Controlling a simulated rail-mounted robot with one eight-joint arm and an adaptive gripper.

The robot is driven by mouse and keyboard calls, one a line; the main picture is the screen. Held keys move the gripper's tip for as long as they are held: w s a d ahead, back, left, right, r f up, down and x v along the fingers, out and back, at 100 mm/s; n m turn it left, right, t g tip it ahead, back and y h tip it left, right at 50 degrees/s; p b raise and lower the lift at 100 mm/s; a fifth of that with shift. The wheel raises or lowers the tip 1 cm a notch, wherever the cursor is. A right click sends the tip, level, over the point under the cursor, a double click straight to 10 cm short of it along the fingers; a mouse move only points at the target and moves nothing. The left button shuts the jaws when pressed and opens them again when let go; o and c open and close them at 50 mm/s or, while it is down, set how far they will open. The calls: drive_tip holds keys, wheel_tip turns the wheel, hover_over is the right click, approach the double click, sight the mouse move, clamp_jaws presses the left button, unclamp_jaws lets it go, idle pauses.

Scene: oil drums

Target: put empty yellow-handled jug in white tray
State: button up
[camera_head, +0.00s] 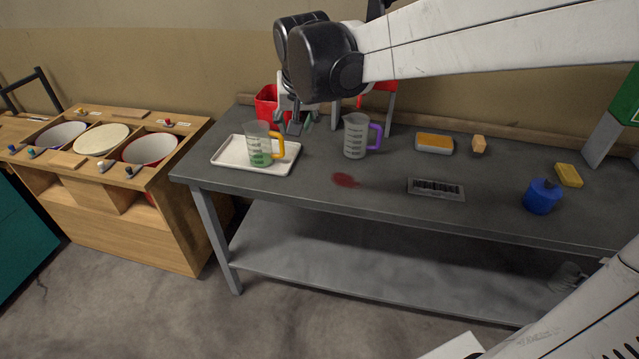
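The yellow-handled jug (259,146) stands upright on the white tray (228,153) at the left end of the grey table. It is clear, with a green tint and green marks low down; I cannot tell whether that is liquid. Its yellow handle points right. My gripper (297,126) hangs just right of and behind the jug's top, apart from the handle in the picture. Its fingers are small and partly hidden by the arm, so I cannot tell if they are open. A second clear jug (355,138) with a purple handle stands right of the tray.
A red container (267,106) stands behind the tray. A red stain (345,180) and a barcode plate (436,189) lie mid-table. An orange-yellow sponge (434,142), a wooden block (478,145), a blue container (542,197) and a yellow sponge (568,175) are to the right.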

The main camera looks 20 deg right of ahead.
drive_tip(key=s+f+n+t, duration=0.1)
drive_tip(key=s+f+n, duration=0.2)
drive_tip(key=s, duration=2)
drive_tip(key=shift+s+a+f+t+y, duration=0.15)
drive_tip(key=shift+s+a+t+y, duration=0.15)
drive_tip(key=shift+a+y, duration=0.15)
idle(0.8)
